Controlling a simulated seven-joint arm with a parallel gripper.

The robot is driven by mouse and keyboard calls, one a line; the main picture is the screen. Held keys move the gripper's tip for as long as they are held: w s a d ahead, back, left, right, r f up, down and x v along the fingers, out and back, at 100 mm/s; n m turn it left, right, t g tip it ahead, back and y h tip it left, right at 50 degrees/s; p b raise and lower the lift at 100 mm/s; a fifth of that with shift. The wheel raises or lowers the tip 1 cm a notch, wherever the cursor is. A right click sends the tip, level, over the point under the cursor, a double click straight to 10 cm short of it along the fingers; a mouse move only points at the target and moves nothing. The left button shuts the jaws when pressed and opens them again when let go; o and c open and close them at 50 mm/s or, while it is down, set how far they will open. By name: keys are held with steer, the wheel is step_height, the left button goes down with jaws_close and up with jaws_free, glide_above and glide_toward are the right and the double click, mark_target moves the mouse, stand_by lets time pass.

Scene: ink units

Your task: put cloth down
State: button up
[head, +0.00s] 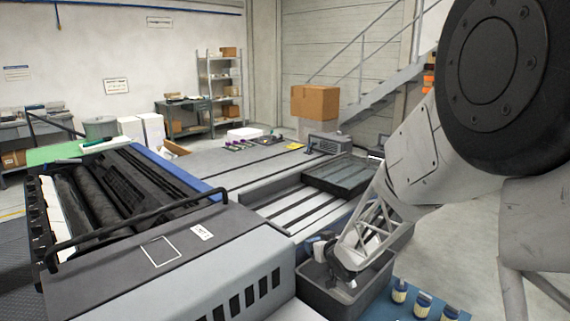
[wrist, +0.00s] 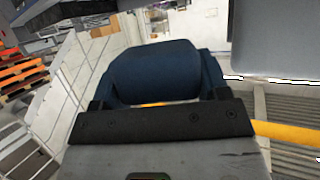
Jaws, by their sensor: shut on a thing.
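My gripper (head: 334,256) is at the right of the press, over or just inside the mouth of a grey bin (head: 325,298).
The press (head: 190,265) with a black rail fills the left. Several small bottles (head: 422,305) stand on a blue surface right of the bin. A dark tray (head: 340,174) lies behind my gripper. A cardboard box (head: 314,102) stands farther back.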

steer(key=w+d+f, duration=0.3)
steer(key=w+f, duration=0.4)
steer(key=w, duration=0.1)
steer(key=w+d+f, duration=0.4)
steer(key=w+f, duration=0.3)
steer(key=w, duration=0.1)
steer(key=shift+d+f+m+h, duration=0.2)
steer(key=shift+f+m+h, duration=0.1)
steer(key=shift+m+h, duration=0.1)
steer(key=shift+m+h, duration=3.4)
steer(key=shift+h, duration=0.6)
steer(key=shift+r, duration=0.1)
